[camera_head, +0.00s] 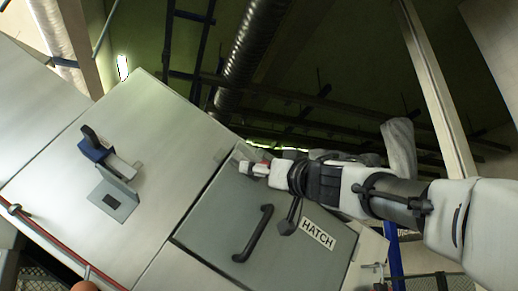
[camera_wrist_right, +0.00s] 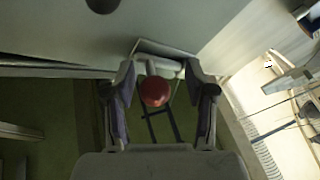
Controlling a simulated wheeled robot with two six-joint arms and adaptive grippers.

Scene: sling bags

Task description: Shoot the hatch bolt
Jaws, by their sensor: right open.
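The grey hatch door (camera_head: 215,225) carries a HATCH label (camera_head: 318,234) and a black bar handle (camera_head: 252,235). My right gripper (camera_head: 256,168) reaches in from the right to the door's upper corner and covers most of the bolt in the head view. In the right wrist view the bolt's round red knob (camera_wrist_right: 155,91) sits between the open fingers of my right gripper (camera_wrist_right: 158,72), with a visible gap on each side. The pale bolt rod and bracket (camera_wrist_right: 160,63) lie just beyond the knob. My left gripper is not in view.
A pale cabinet door (camera_head: 150,130) with a blue-and-black latch (camera_head: 95,148) adjoins the hatch on the left. A red rail (camera_head: 60,243) runs at lower left. Pipes and beams fill the background.

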